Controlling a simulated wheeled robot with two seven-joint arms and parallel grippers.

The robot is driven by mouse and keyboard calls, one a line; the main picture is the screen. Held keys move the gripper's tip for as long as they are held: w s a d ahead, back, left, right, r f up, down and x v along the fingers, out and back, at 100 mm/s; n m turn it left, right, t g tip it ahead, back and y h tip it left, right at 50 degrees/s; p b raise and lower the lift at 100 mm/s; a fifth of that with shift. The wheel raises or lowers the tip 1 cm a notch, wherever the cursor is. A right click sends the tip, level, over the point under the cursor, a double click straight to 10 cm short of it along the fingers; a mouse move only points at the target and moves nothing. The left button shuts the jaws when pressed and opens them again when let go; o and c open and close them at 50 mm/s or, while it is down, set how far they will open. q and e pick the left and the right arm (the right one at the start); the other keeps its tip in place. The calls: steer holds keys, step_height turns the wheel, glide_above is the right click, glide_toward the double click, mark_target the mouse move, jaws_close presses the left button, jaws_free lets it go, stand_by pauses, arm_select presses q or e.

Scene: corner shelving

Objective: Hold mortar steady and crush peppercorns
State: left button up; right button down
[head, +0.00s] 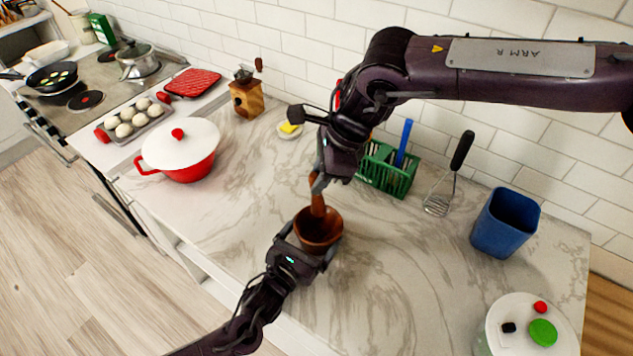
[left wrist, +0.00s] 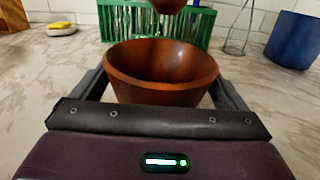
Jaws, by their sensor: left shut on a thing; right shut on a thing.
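The brown wooden mortar (head: 322,240) stands on the marble counter and also shows in the left wrist view (left wrist: 160,80). My left gripper (head: 312,234) is shut on it, one finger on each side. My right gripper (head: 318,184) is shut on the wooden pestle (head: 318,206) and holds it upright from above. In the left wrist view the pestle's rounded lower end (left wrist: 168,5) hangs above the mortar's rim, clear of the bowl. I cannot make out any peppercorns; the mortar's bottom is hidden.
A green rack (head: 385,172), a masher (head: 450,175) and a blue container (head: 505,222) stand near the wall. A red pot (head: 190,168) with a white lid is at left. A white plate (head: 508,340) is at lower right.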

mark_target(322, 202)
steer(key=f, duration=0.3)
steer(key=shift+s+a+f, duration=0.1)
steer(key=shift+s+a, duration=0.05)
steer(key=shift+s, duration=0.05)
steer(key=shift+w+f, duration=0.2)
steer(key=shift+f, duration=1.75)
steer(key=shift+f, duration=0.1)
steer(key=shift+f, duration=0.2)
steer(key=shift+f, duration=0.85)
steer(key=shift+r, duration=0.1)
